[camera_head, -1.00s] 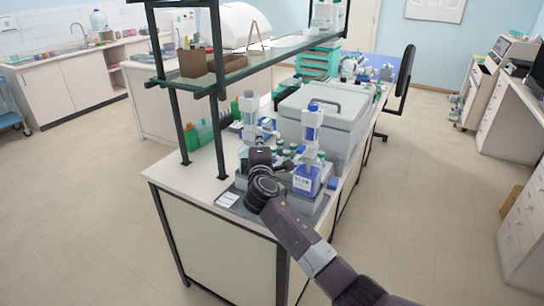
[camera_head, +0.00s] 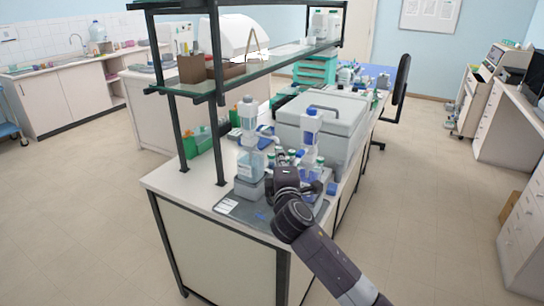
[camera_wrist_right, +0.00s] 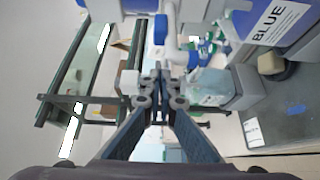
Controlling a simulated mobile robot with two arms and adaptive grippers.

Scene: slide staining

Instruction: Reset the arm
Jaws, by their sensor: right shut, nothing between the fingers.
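My right gripper (camera_head: 288,172) is shut and empty above the front of the bench, in front of the dispenser bottles. Its two fingers also show closed together in the right wrist view (camera_wrist_right: 159,76). A dispenser bottle with pale blue contents (camera_head: 250,163) stands just left of the gripper; it also shows in the wrist view (camera_wrist_right: 210,88). A second bottle with a blue cap (camera_head: 312,124) stands behind the gripper and is partly hidden by it. In the wrist view a bottle labelled BLUE (camera_wrist_right: 262,24) is close at the upper right. My left gripper is not in view.
A dark grey mat (camera_head: 256,214) lies under the bottles near the bench's front edge. A large grey lidded machine (camera_head: 322,122) stands behind them. A glass shelf on black posts (camera_head: 162,122) rises at the left. Open floor (camera_head: 430,220) lies to the right.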

